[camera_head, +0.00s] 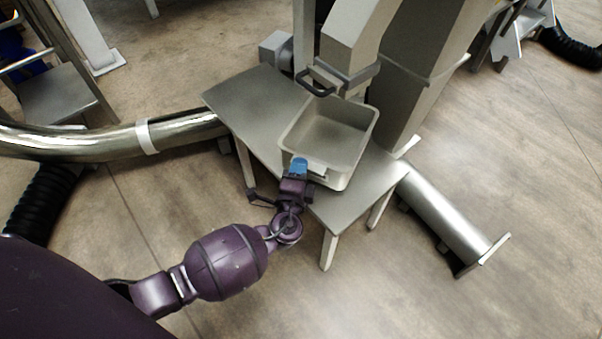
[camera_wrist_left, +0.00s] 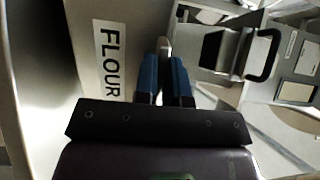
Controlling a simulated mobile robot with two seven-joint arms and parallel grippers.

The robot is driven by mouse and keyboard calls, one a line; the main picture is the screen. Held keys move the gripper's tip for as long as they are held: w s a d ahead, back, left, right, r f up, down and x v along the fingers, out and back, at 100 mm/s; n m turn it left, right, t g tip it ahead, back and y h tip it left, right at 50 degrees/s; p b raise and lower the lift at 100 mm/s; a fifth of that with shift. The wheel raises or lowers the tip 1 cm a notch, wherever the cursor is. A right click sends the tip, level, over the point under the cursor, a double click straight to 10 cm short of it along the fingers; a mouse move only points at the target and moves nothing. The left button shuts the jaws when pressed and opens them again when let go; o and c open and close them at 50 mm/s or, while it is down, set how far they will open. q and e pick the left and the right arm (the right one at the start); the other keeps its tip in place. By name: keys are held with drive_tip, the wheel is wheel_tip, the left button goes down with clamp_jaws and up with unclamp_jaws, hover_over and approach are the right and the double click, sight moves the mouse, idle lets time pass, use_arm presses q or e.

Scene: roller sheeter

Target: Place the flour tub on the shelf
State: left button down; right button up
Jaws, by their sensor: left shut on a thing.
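The flour tub (camera_head: 330,133) is a pale, open-topped, rectangular tub on a grey metal shelf (camera_head: 245,98) beneath the machine's chute. Its inside looks empty. My left gripper (camera_head: 299,166) is at the tub's near wall, shut on its rim. In the left wrist view, the blue fingers of the gripper (camera_wrist_left: 164,82) close on a thin pale edge beside the tub's wall, which bears a FLOUR label (camera_wrist_left: 109,58). The tub appears to rest on the shelf, though its underside is hidden. My right gripper is not in view.
The chute (camera_head: 355,45) with a dark handle (camera_head: 316,83) stands just behind the tub. Bare shelf top lies left of and in front of the tub. A shiny pipe (camera_head: 170,133) runs at left, and a metal cylinder (camera_head: 445,215) lies low at right.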

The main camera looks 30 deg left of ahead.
use_arm(q)
wheel_tip(320, 180, down, 2)
drive_tip(key=shift+f+b, duration=0.1)
drive_tip(key=shift+b, duration=0.3)
drive_tip(key=shift+r, duration=0.2)
drive_tip(key=shift+f, duration=0.1)
drive_tip(key=c, duration=1.2)
unclamp_jaws()
drive_tip(key=shift+f, duration=0.1)
drive_tip(key=shift+s, duration=0.1)
